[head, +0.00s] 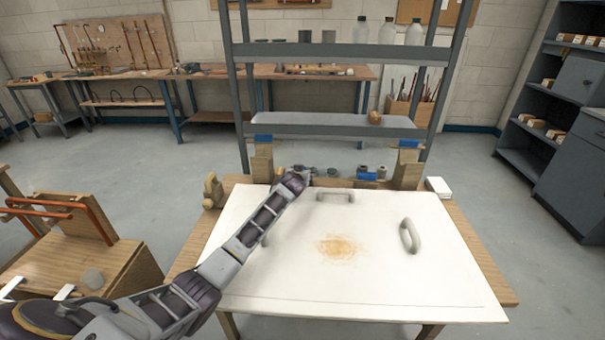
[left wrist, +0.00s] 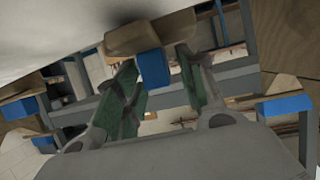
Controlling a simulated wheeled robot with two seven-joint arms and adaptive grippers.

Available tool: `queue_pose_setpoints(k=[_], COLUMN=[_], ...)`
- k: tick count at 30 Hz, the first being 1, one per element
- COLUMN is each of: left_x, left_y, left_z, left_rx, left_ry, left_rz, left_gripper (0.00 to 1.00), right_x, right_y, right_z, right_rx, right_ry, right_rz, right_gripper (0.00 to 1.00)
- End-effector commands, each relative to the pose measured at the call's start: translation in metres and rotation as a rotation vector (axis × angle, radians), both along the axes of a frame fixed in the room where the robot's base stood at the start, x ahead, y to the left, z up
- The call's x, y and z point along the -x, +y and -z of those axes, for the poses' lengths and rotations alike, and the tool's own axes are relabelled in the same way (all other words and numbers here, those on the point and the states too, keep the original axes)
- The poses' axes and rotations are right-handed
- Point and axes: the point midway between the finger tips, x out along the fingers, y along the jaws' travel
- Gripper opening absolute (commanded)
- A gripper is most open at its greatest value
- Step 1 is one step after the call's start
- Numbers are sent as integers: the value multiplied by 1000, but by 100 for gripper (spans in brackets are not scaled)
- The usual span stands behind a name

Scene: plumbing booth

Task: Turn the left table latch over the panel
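The pale panel (head: 360,280) lies flat on the wooden table, with a brownish stain in its middle. The left latch (head: 262,168) is a wooden piece with a blue part, upright at the table's back left. A matching right latch (head: 407,172) stands at the back right. My left arm crosses the panel's left side, its gripper (head: 302,176) near the back edge, just right of the left latch. In the left wrist view, my left gripper's green-padded fingers (left wrist: 162,72) are apart, with a blue part (left wrist: 153,68) under a wooden piece between their tips; contact is unclear. My right gripper is out of view.
The panel bears a back handle (head: 335,196) and a right handle (head: 410,236). Small fittings and a blue item (head: 367,176) sit along the table's back. A metal shelf frame (head: 330,131) rises behind.

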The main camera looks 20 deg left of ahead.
Motion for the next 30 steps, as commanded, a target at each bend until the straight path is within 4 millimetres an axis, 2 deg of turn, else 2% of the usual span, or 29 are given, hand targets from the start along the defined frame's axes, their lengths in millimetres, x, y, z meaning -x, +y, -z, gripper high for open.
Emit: queue_pose_setpoints(k=[3,14,30], left_x=[0,10,45], left_y=[0,-2,-12], left_z=[1,-3,-18], left_rx=[-1,0,-1], left_ry=[1,1,1], left_rz=[-1,0,0], left_gripper=[39,39,39], right_x=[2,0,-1], right_y=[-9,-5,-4], right_z=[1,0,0], right_rx=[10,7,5], right_ry=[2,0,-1], right_rz=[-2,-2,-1], right_gripper=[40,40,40])
